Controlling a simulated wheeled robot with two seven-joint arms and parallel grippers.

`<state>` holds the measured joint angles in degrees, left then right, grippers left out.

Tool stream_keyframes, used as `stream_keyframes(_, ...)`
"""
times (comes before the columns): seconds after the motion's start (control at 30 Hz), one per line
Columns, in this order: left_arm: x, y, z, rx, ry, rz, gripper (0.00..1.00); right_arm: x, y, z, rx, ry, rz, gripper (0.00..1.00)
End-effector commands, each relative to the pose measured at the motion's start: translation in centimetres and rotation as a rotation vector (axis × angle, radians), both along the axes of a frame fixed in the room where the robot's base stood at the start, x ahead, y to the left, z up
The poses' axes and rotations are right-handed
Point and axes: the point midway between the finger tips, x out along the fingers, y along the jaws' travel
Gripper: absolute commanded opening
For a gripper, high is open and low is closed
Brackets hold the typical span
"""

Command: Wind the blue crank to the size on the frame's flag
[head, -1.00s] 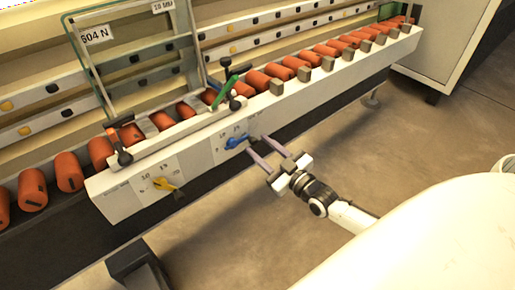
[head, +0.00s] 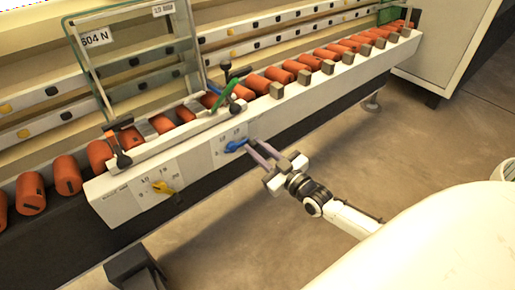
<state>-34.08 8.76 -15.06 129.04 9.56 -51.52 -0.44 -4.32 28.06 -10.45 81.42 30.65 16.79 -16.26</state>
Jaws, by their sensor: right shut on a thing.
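The blue crank (head: 235,146) sits on a white dial plate on the front face of the long machine rail. My right gripper (head: 252,149) reaches it from the lower right, with its fingertips at the crank and shut on it. The dial's figures are small and blurred. The frame (head: 133,103) is a glass pane in a greenish metal rim standing on the rail. Its left flag (head: 97,37) reads "604 N". A second flag (head: 163,9) at its upper right is too blurred to read. My left gripper is not in view.
A yellow crank (head: 162,187) sits on another dial to the left. A green lever (head: 226,94) and black clamp knobs stand above the blue crank. Orange rollers (head: 68,174) line the rail. A pale cabinet (head: 455,45) stands at the right; the floor in front is open.

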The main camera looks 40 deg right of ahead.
Motion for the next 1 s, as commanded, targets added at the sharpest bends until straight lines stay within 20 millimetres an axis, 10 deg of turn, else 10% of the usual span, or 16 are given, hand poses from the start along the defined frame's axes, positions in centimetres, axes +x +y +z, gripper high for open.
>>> stream_keyframes(1.0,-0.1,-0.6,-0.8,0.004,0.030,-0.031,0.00,-0.2,1.8,-3.9,0.802,0.063,0.001,0.00)
